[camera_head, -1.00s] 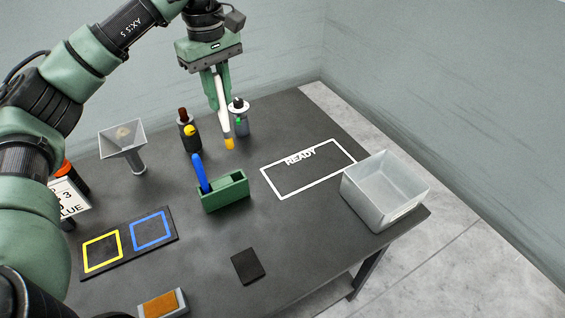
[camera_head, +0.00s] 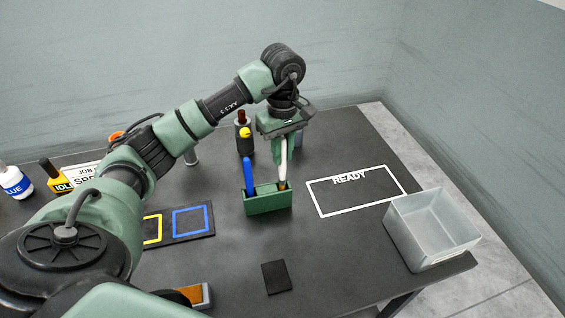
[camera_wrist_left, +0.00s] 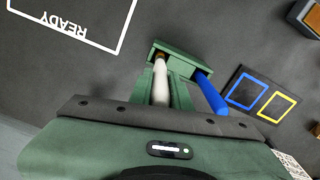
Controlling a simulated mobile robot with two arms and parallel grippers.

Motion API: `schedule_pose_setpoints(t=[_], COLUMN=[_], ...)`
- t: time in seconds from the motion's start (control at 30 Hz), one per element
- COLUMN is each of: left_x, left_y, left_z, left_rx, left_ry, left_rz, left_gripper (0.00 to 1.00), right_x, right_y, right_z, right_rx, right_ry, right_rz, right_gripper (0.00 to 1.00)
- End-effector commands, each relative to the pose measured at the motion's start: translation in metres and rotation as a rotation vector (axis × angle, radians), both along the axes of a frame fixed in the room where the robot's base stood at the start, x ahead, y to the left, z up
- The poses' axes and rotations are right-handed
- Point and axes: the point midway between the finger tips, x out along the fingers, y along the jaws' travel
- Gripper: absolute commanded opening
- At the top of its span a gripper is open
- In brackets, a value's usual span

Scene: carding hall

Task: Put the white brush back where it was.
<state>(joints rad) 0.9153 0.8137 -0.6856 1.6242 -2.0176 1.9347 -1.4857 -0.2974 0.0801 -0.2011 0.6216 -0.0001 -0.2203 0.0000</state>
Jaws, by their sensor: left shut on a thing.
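My left gripper (camera_head: 284,158) is shut on the white brush (camera_head: 283,173), which hangs nearly upright with its tan-orange tip down. In the left wrist view the white brush (camera_wrist_left: 161,82) shows between the fingers of my left gripper (camera_wrist_left: 168,80). The tip is at the top of the right part of the green holder (camera_head: 268,203); I cannot tell whether it is inside or just above. A blue brush (camera_head: 248,175) stands in the holder's left part. In the wrist view the holder (camera_wrist_left: 178,60) lies under the tip, the blue brush (camera_wrist_left: 211,92) beside it. My right gripper is out of view.
A white READY outline (camera_head: 357,190) and a clear grey bin (camera_head: 432,230) are to the right. A dark bottle (camera_head: 243,140) stands behind the holder. A dark mat with coloured squares (camera_head: 190,222) lies left; a black pad (camera_head: 277,277) lies in front.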

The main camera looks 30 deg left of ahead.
Motion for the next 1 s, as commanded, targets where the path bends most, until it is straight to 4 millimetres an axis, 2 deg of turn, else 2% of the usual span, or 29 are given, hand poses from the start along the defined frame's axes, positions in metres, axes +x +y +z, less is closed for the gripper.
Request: schedule_pose_setpoints(t=[0.33, 0.77, 0.8, 0.83, 1.0], left_x=[-0.001, 0.000, 0.000, 0.000, 0.000], left_y=[0.000, 0.000, 0.000, 0.000, 0.000], left_z=[-0.039, -0.047, -0.045, -0.045, -0.045], left_rx=[-0.001, 0.000, 0.000, 0.000, 0.000], left_ry=[0.002, -0.001, -0.001, -0.001, -0.001], left_rz=[0.000, -0.001, -0.001, -0.001, 0.000], left_gripper=[0.00, 0.00, 0.29, 0.37, 0.40], right_x=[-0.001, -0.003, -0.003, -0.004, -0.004], right_y=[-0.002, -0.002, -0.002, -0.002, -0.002], right_z=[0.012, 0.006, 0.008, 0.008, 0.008], right_rx=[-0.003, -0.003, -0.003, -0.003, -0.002], right_ry=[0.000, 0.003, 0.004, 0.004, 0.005], right_rz=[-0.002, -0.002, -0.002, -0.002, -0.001], right_gripper=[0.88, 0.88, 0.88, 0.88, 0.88])
